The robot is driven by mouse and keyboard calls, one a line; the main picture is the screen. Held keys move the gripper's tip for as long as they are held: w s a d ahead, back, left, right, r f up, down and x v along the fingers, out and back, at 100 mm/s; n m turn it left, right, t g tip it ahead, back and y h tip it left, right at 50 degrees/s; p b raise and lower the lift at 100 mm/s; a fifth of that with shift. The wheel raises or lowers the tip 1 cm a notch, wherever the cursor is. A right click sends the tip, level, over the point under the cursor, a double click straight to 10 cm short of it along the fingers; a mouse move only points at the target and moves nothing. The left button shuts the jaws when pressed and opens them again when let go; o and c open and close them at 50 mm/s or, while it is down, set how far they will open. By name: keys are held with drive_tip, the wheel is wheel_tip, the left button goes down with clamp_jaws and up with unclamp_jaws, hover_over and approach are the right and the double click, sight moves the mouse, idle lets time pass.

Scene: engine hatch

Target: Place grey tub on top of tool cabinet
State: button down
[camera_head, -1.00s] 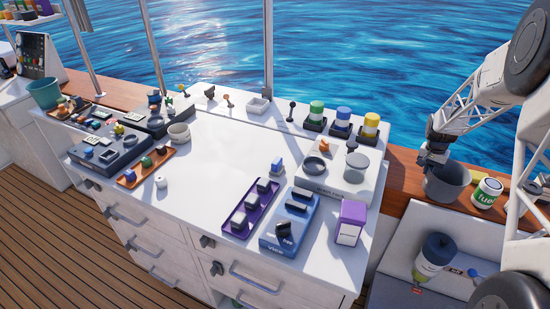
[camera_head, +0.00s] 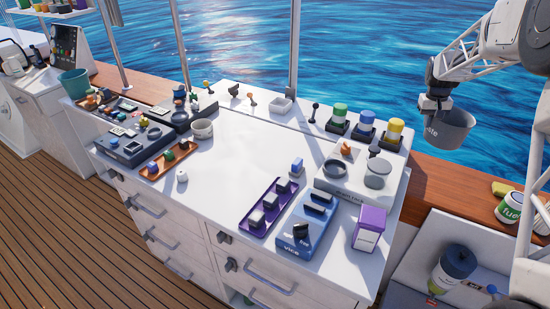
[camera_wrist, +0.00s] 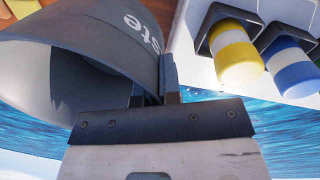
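The grey tub (camera_head: 446,131), marked with light letters ending in "ste", hangs in the air above the wooden ledge on the right. My gripper (camera_head: 436,103) is shut on its wall near the rim. In the wrist view the tub (camera_wrist: 95,55) fills the upper left, with its wall between the fingers of my gripper (camera_wrist: 160,85). The tool cabinet (camera_head: 225,172) is the white drawer unit in the middle, with a broad bare area on its top. The tub is right of the cabinet and apart from it.
Green, blue and yellow canisters (camera_head: 365,125) stand at the cabinet's back right. A blue vice tray (camera_head: 304,226), a purple tray (camera_head: 268,208) and a purple box (camera_head: 369,226) occupy its right side. The cabinet top's middle is clear.

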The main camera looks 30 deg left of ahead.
drive_tip(key=s+a+r+n, duration=0.3)
drive_tip(key=a+r+n, duration=0.25)
drive_tip(key=a, duration=0.45)
drive_tip(key=s+a+n, duration=0.5)
drive_tip(key=s+a, duration=0.3)
drive_tip(key=a, duration=0.3)
drive_tip(key=s+a+f+n, duration=0.2)
drive_tip(key=s+a+n, duration=0.4)
drive_tip(key=s, duration=0.6)
drive_tip(key=s+a+f+n+y, duration=0.1)
drive_tip(key=s+a+n, duration=0.5)
drive_tip(key=s, duration=0.6)
drive_tip(key=s+a+f+n+y, duration=0.1)
drive_tip(key=s+a+f+n, duration=0.3)
drive_tip(key=s+a, duration=0.5)
drive_tip(key=s+n, duration=0.2)
drive_tip(key=s, duration=0.1)
drive_tip(key=shift+s+a+n, duration=0.2)
drive_tip(key=shift+a+n, duration=0.05)
drive_tip(key=shift+n, duration=0.1)
drive_tip(key=shift+a+f, duration=0.1)
drive_tip(key=w+a+f, duration=0.1)
drive_tip(key=w+a, duration=0.9)
drive_tip(key=a, duration=0.2)
drive_tip(key=shift+w+f, duration=0.15)
drive_tip(key=shift+f, duration=0.05)
drive_tip(key=shift+a, duration=0.1)
drive_tip(key=shift+f, duration=1.75)
drive_tip(key=shift+f, duration=0.15)
